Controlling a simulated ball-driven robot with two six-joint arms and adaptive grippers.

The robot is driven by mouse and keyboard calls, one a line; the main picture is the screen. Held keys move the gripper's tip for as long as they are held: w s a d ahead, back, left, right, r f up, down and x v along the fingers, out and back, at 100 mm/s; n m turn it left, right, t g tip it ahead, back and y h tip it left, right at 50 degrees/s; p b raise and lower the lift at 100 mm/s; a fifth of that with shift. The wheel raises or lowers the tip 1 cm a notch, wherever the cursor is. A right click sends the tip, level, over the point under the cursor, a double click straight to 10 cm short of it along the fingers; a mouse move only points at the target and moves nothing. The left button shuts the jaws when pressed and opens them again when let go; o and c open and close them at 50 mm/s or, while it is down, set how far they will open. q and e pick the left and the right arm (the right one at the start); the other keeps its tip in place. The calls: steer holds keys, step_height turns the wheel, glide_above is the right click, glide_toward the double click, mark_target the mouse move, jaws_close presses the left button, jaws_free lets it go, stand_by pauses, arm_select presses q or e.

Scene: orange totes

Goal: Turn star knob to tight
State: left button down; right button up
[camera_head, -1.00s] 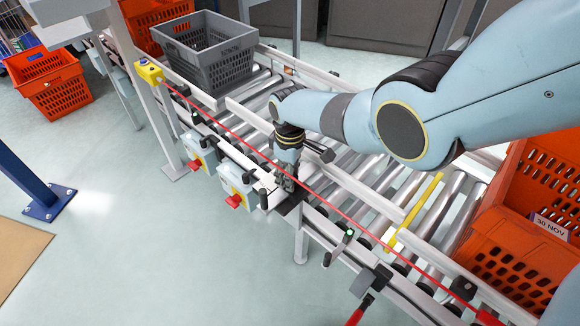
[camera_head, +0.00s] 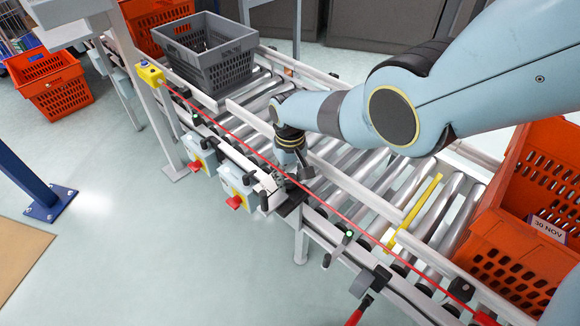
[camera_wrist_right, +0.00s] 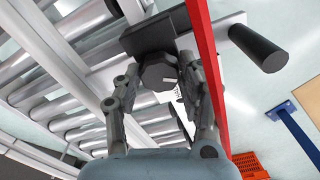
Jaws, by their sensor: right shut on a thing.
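In the head view my right gripper (camera_head: 288,184) points down at the conveyor's near rail, and the knob is hidden there by the gripper. My left gripper is not in view.
A red cord (camera_head: 345,215) runs along the rail, close beside my right gripper. A black handle (camera_wrist_right: 258,48) sticks out nearby. Switch boxes with red knobs (camera_head: 236,181) hang left of the gripper. A grey crate (camera_head: 205,55) and an orange tote (camera_head: 505,255) stand on the rollers.

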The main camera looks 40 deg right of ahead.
mark_target(290, 179)
stand_by(0.5)
steer(key=o, duration=1.2)
step_height(290, 179, up, 12)
steer(key=shift+s+f, duration=0.1)
